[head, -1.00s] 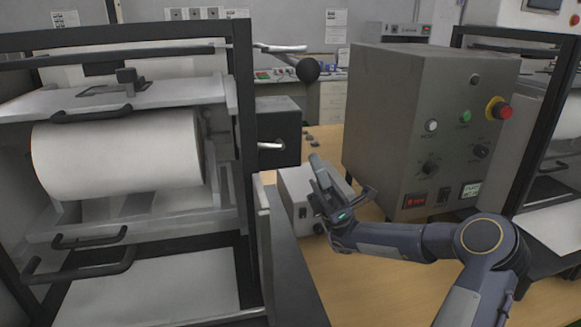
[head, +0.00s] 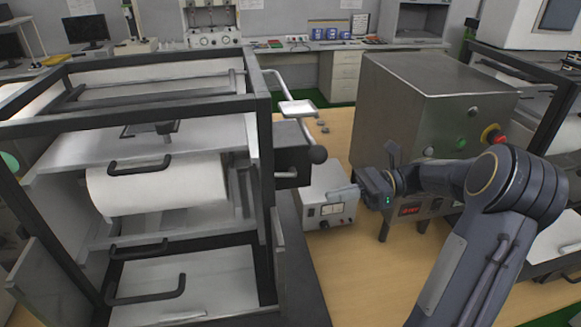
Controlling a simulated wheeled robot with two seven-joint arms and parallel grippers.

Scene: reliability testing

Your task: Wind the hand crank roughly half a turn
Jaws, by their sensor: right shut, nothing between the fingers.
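The hand crank has a light metal arm (head: 297,108) and a black ball knob (head: 318,154). It sticks out at the right side of the black-framed roller machine (head: 262,130), beside a black box (head: 291,141). My right gripper (head: 338,194) points left, with its fingers shut and empty. In the picture it is below and to the right of the knob, apart from it, and overlaps the small white instrument box. My left gripper is out of view.
The small white instrument box (head: 322,213) stands on the wooden table (head: 345,270) below the crank. A large grey control cabinet (head: 405,105) with a red button stands behind my right arm. Small dark pieces lie on the table behind the crank.

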